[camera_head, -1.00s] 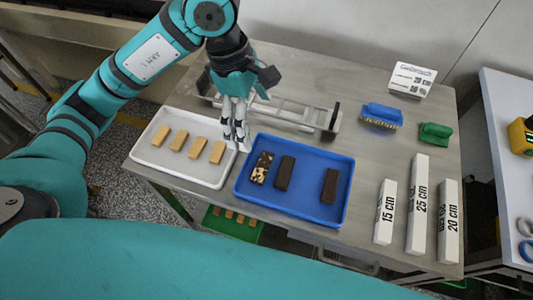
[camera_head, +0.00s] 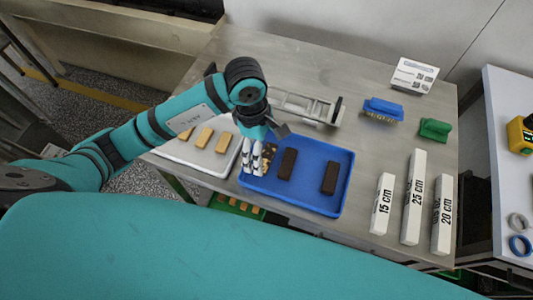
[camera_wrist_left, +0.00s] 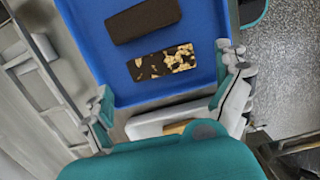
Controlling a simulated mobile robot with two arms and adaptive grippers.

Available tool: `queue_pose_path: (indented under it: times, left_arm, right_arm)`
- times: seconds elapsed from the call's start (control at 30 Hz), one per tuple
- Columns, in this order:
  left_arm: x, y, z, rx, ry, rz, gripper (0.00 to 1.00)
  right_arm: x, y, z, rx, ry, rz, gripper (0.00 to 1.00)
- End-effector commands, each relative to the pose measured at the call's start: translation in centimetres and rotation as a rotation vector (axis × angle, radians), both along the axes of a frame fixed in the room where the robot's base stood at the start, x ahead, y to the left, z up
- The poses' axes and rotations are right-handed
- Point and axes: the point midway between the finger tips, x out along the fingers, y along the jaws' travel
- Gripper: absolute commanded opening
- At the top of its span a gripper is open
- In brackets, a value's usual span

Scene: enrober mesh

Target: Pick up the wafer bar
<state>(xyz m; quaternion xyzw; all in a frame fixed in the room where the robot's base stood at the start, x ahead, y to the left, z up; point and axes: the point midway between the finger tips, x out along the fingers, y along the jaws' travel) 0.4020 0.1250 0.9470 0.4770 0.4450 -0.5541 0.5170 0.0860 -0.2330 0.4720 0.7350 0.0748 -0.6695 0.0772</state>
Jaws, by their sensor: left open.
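Several plain tan bars, which look like the wafer bars (camera_head: 203,138), lie in the white tray (camera_head: 222,166), partly hidden by my left arm. The blue tray (camera_head: 308,180) holds two dark bars (camera_head: 287,163) and a dark bar with pale nut pieces (camera_wrist_left: 161,63). My left gripper (camera_head: 252,160) is open over the left end of the blue tray, beside the nut-topped bar, and partly covers it in the head view. In the left wrist view the nut-topped bar lies ahead, between the spread fingers. Nothing is held. My right gripper is out of view.
A metal frame (camera_head: 305,107) stands behind the blue tray. A blue brush (camera_head: 383,110), a green brush (camera_head: 434,128) and a sign (camera_head: 414,76) are at back right. White blocks marked 15 cm (camera_head: 382,203), 25 cm and 20 cm lie at right. Bare table separates them from the tray.

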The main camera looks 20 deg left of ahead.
Motion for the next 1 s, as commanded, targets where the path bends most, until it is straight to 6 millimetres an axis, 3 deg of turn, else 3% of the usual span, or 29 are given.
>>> queue_pose_path:
  times: [0.07, 0.23, 0.5, 0.8, 1.0]
  left_arm:
    - [-0.4, -0.5, -0.9, -0.001, 0.008, 0.0, 1.0]
    - [-0.2, -0.7, -2.9, -0.001, 0.003, 0.003, 1.0]
    - [-0.2, -0.7, -3.2, -0.001, 0.0, 0.002, 0.99]
    - [-0.2, -0.7, -3.2, -0.001, 0.0, 0.002, 0.6]
    - [-0.2, -0.7, -3.2, -0.001, 0.0, 0.002, 0.59]
  right_arm:
    - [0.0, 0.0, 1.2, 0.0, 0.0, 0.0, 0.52]
    - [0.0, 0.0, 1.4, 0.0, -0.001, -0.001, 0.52]
    - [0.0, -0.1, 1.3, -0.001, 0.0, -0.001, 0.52]
    - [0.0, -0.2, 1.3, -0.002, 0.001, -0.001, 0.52]
    - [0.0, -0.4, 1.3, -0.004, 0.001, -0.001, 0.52]
